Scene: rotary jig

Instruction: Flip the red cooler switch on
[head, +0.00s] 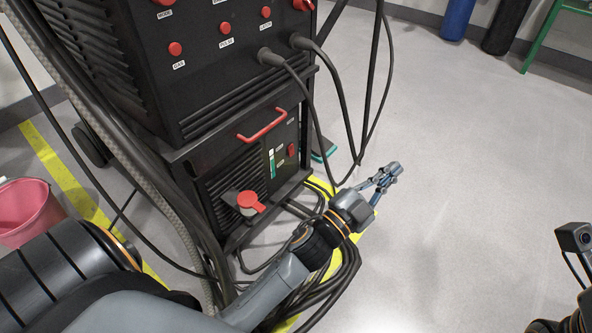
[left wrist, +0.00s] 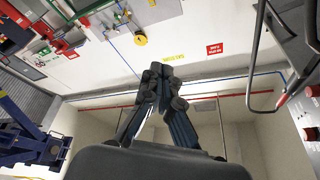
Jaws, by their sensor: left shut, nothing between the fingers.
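The red cooler switch (head: 291,150) is small and sits on the right part of the black cooler's front panel (head: 283,172), below the welding machine. Its on or off position is too small to tell. My left gripper (head: 396,169) is shut and empty, to the right of the cooler and apart from the switch. In the left wrist view the fingers of my left gripper (left wrist: 160,72) are together, and neither switch nor cooler can be made out there. My right gripper is outside the view; only part of my right arm shows at the lower right edge.
A red handle (head: 263,126) and a red filler cap (head: 248,200) stick out from the cooler front. Black cables (head: 338,105) hang from the welding machine (head: 215,75) beside my left gripper. A pink bucket (head: 28,212) stands at left.

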